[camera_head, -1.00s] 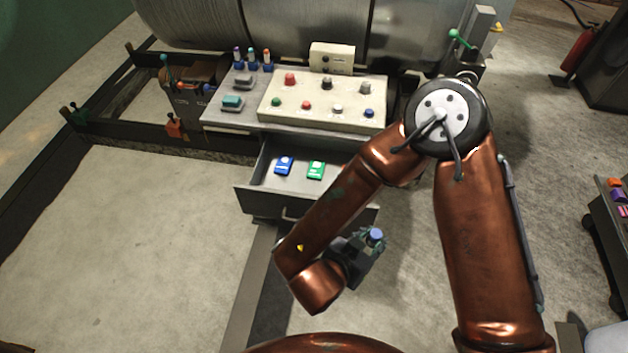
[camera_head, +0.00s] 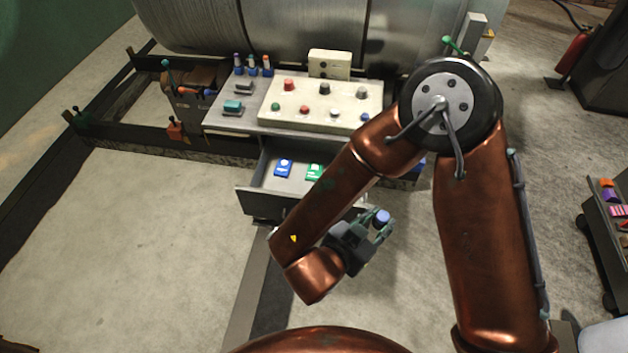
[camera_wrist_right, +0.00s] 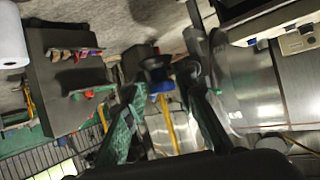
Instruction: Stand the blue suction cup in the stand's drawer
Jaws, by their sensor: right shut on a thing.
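My right gripper (camera_head: 378,228) is shut on the blue suction cup (camera_head: 382,216), whose round blue end shows between the fingers in the head view. In the right wrist view, blue (camera_wrist_right: 161,87) shows between the greenish fingers of the right gripper (camera_wrist_right: 165,105), with a dark part beside it. The stand's drawer (camera_head: 254,192) is pulled open below the control panel. My right gripper is in front of the drawer and to its right, apart from it. My right forearm hides the drawer's right part. My left gripper is out of view.
A cart (camera_head: 612,240) with coloured items stands at the right edge. The floor at left is clear.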

